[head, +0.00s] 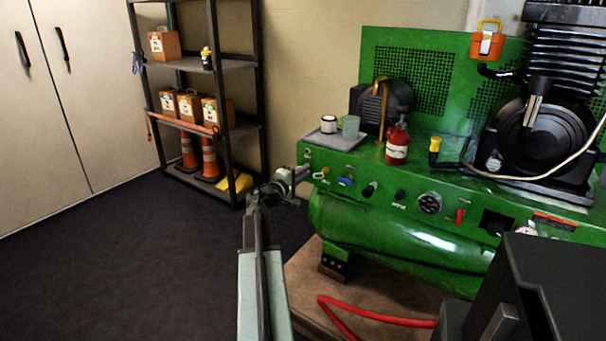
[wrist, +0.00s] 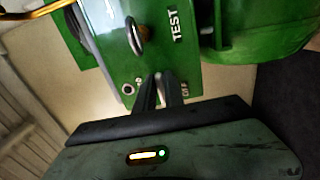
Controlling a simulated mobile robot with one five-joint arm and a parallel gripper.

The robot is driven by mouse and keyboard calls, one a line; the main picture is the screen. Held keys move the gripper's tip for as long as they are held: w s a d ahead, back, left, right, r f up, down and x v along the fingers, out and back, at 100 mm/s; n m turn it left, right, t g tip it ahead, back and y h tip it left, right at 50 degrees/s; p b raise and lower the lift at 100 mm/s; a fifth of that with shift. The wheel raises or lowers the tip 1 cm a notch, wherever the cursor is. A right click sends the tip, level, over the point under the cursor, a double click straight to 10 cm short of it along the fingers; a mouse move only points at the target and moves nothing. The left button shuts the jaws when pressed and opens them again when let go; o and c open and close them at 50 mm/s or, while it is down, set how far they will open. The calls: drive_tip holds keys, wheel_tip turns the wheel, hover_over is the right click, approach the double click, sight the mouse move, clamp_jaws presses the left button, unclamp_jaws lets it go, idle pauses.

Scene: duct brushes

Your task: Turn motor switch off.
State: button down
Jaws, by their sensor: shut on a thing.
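The green control panel (head: 415,190) runs along the front of the green machine. In the head view my gripper (head: 303,172) is at the panel's left end. In the wrist view my gripper (wrist: 160,82) has its dark fingertips close together at the panel face, shut on a small switch. The fingers hide most of that switch, so I cannot tell its position. A small, partly hidden label (wrist: 185,89) is right beside the fingers. A small round fitting (wrist: 128,88) is to their left. A metal ring (wrist: 135,36) marked TEST is further along the panel.
A blue control (head: 345,181), a black knob (head: 370,189), a gauge (head: 429,203) and a red lever (head: 460,216) line the panel. A grey tray (head: 318,140) with cups and a red bottle (head: 397,146) stand above. A shelf (head: 235,130) stands behind; dark floor is free at left.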

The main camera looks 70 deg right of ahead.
drive_tip(key=shift+w+d, duration=0.1)
drive_tip(key=shift+w, duration=0.05)
drive_tip(key=c, duration=1.5)
unclamp_jaws()
drive_tip(key=shift+o, duration=0.2)
drive_tip(key=v, duration=0.8)
